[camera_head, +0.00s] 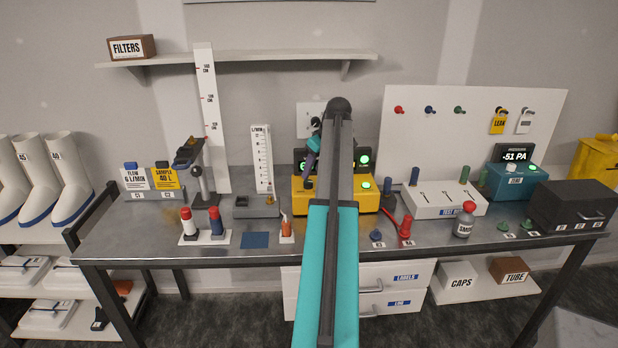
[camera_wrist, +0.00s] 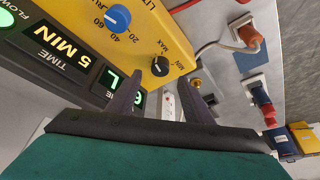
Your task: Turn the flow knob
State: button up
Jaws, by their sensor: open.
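The yellow pump box (camera_head: 340,203) stands mid-bench, partly hidden behind my arm. In the wrist view its yellow face (camera_wrist: 140,25) carries a small black knob (camera_wrist: 160,66) marked MIN and MAX, which looks like the flow knob. In the head view my gripper (camera_head: 309,172) is over the left part of the pump.
Display panels (camera_wrist: 72,50) stand close to the left finger. A grey device (camera_head: 257,206) sits left of the pump and a white box with slots (camera_head: 440,200) to its right. A red tube (camera_head: 392,208) runs between. A tall ruler (camera_head: 208,110) stands behind.

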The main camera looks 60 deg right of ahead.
aim_at(308, 181)
jog(key=shift+p+x, duration=0.55)
jog(key=shift+x, duration=2.1)
jog(key=c, duration=1.1)
jog(key=shift+o, duration=0.2)
jog(key=shift+n, duration=0.5)
jog(key=shift+d+n+y+b, duration=0.15)
jog(key=shift+n+y+b, duration=0.45)
jog(key=shift+n, duration=0.3)
jog(key=shift+n+y+b, duration=0.45)
jog(key=shift+n+y, duration=0.15)
jog(key=shift+n, duration=1)
